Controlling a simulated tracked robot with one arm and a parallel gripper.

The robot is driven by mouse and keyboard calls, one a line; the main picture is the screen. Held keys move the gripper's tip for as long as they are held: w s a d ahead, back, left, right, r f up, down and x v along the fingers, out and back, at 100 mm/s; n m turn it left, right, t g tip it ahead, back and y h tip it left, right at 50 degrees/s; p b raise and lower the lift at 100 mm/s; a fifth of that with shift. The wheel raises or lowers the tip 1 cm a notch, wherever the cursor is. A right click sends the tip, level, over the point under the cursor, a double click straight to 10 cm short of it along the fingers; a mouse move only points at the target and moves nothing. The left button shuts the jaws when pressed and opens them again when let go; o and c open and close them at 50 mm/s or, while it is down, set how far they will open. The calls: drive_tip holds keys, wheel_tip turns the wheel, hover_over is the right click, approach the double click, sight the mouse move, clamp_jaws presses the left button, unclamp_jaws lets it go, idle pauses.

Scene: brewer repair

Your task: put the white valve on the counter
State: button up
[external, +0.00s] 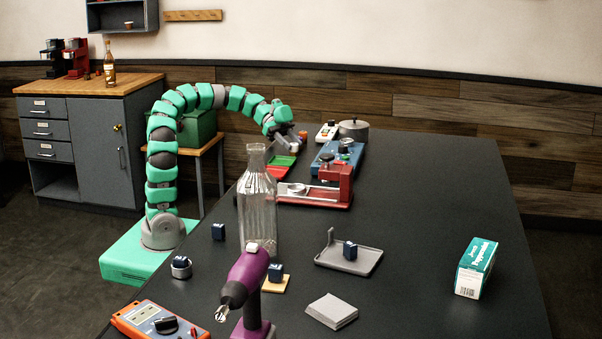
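My gripper (296,141) is at the end of the green arm, bent down over the far left part of the dark table. It is small and partly hidden by the last arm links. I cannot tell whether its fingers are apart or hold anything. A small pale patch shows at its tip; I cannot tell whether this is a finger or the white valve. No other thing is clearly the white valve. The dark counter (430,205) fills the middle. A second counter with a wooden top (70,86) stands at the back left.
Below my gripper lies a red and green tray (281,173). Nearby stand a red press-like fixture (335,182), a blue device (328,160) and a grey pot (354,129). A glass bottle (257,215) and purple drill (247,280) stand nearer. The table's right middle is clear.

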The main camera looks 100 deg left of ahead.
drive_tip(key=p+v, duration=0.2)
drive_tip(key=v, duration=1)
drive_tip(key=shift+w+d, duration=0.1)
drive_tip(key=w+d+r+n+t+y, duration=0.1)
drive_tip(key=w+d+r+n+y, duration=0.15)
drive_tip(key=w+d+r, duration=0.75)
drive_tip(key=w+d+r+n+y, duration=0.2)
drive_tip(key=w+d+r+y, duration=0.3)
drive_tip(key=d+r, duration=0.75)
drive_tip(key=d+r+n+t, duration=0.1)
drive_tip(key=d+r+t, duration=0.1)
drive_tip(key=d+r, duration=0.2)
drive_tip(key=d+r+n+t, duration=0.1)
drive_tip(key=d+r, duration=0.3)
drive_tip(key=d, duration=0.6)
drive_tip(key=shift+s+r+t, duration=0.3)
drive_tip(key=shift+t, duration=0.1)
drive_tip(key=shift+d, duration=0.15)
wheel_tip(320, 180, up, 8)
drive_tip(key=p, duration=0.8)
drive_tip(key=shift+f, duration=0.15)
